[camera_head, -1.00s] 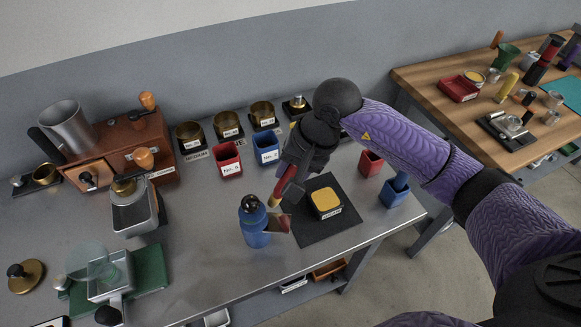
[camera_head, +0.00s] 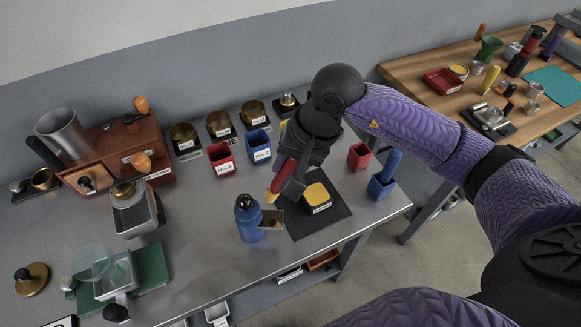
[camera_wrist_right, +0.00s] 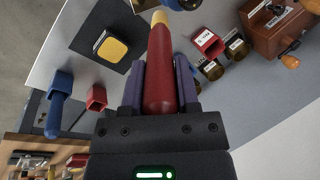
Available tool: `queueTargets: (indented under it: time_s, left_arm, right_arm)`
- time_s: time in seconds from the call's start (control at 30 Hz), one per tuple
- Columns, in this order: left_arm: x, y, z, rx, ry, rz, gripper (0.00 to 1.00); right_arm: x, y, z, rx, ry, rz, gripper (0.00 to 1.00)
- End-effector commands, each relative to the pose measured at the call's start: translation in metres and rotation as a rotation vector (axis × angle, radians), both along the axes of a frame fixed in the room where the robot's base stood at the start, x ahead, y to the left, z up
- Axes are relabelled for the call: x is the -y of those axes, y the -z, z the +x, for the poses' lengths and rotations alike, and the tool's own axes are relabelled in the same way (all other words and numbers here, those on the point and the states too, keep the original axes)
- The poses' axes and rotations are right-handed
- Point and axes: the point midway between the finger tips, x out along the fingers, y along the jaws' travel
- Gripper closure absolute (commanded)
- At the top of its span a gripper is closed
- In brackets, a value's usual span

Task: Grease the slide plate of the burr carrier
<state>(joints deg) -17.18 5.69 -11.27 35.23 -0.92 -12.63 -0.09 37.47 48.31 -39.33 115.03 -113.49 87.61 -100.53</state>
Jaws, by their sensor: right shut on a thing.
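My right gripper (camera_head: 284,182) is shut on a brush with a red handle (camera_wrist_right: 162,70) and a yellowish tip (camera_wrist_right: 160,18). The brush points down and its tip is close to the brown metal slide plate (camera_head: 273,222). That plate sticks out from the right side of the upright blue burr carrier (camera_head: 250,230). I cannot tell whether the tip touches the plate. A small labelled tin of yellow grease (camera_head: 317,196) sits on a black mat (camera_head: 334,218), right of the brush. It also shows in the wrist view (camera_wrist_right: 114,49). My left gripper is not in view.
A red cup (camera_head: 359,156) and a blue holder (camera_head: 381,187) stand near the table's right edge. Red and blue bins (camera_head: 221,158) and brass cups (camera_head: 218,124) line the back.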

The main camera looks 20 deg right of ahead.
Motion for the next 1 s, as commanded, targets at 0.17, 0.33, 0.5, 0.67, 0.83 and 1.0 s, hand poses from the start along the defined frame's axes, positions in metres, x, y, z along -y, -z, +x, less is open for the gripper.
queueTargets:
  time_s: [0.17, 0.33, 0.5, 0.67, 0.83, 1.0]
  left_arm:
    - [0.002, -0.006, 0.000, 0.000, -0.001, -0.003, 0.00]
    - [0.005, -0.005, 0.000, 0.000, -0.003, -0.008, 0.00]
    - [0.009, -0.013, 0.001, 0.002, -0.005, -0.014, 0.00]
    - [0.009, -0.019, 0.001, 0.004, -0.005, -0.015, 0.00]
    - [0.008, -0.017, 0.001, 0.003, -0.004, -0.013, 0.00]
    - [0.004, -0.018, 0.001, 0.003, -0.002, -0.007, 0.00]
  right_arm:
    - [0.000, -0.009, 0.000, 0.000, 0.000, 0.000, 1.00]
    - [0.000, -0.009, 0.000, 0.000, 0.000, 0.000, 1.00]
    - [0.000, -0.026, 0.000, 0.003, -0.001, 0.000, 1.00]
    - [0.000, -0.040, 0.000, 0.002, -0.001, 0.000, 1.00]
    - [0.000, -0.038, 0.000, 0.000, -0.001, 0.000, 1.00]
    - [0.000, -0.038, 0.000, 0.000, -0.001, 0.000, 1.00]
